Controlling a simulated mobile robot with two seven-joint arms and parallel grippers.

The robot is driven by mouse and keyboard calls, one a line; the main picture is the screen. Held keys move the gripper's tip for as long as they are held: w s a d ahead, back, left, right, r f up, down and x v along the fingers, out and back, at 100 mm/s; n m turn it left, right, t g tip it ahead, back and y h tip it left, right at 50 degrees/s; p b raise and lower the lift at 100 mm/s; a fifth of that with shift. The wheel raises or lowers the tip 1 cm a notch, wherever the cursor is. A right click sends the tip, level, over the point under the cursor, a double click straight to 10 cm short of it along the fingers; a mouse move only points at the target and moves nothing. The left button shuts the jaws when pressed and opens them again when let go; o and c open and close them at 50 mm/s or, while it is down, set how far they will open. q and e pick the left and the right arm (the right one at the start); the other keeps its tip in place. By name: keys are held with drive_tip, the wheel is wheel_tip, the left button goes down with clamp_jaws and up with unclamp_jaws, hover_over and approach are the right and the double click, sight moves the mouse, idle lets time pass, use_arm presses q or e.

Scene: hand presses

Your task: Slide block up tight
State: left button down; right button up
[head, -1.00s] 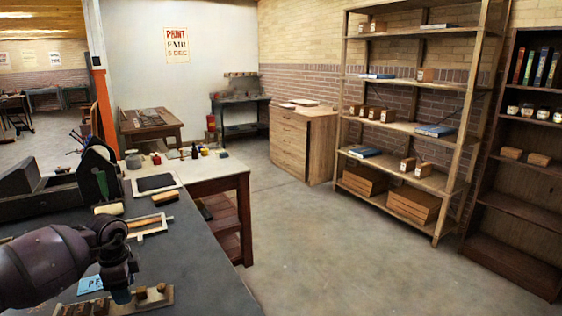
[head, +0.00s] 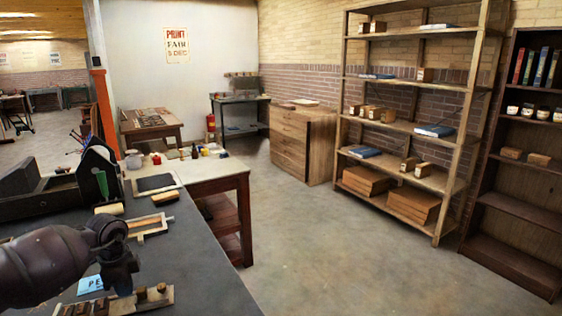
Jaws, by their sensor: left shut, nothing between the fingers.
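My left gripper (head: 123,291) comes in from the left over the near bench. It is shut and empty, fingers pointing down above a pale wooden holder (head: 128,305) at the bottom edge. Several small brown blocks stand in the holder. Some blocks (head: 82,309) are close together at its left part. One block (head: 141,294) and another block (head: 162,287) stand apart to the right of the fingers. The fingertips are close to the blocks; I cannot tell whether they touch one. The picture edge cuts off part of the holder. My right gripper is not in view.
A pale blue card (head: 90,284) lies partly behind my gripper. A wooden frame (head: 150,226) and a dark hand press (head: 45,190) are farther back on the dark bench (head: 205,270). The bench top right of the holder is clear.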

sight(161, 285)
use_arm(q)
drive_tip(key=shift+d, duration=0.15)
drive_tip(key=shift+w+d, duration=0.25)
drive_tip(key=shift+d, duration=0.3)
drive_tip(key=shift+w+d, duration=0.2)
drive_tip(key=shift+d, duration=0.3)
drive_tip(key=shift+w+d, duration=0.2)
drive_tip(key=shift+d, duration=0.3)
drive_tip(key=shift+w+d, duration=0.15)
drive_tip(key=shift+d, duration=0.25)
drive_tip(key=shift+w+d, duration=0.35)
drive_tip(key=shift+d, duration=0.55)
drive_tip(key=shift+w+d, duration=0.15)
drive_tip(key=shift+d, duration=0.2)
drive_tip(key=shift+w+d, duration=0.15)
drive_tip(key=shift+d, duration=0.3)
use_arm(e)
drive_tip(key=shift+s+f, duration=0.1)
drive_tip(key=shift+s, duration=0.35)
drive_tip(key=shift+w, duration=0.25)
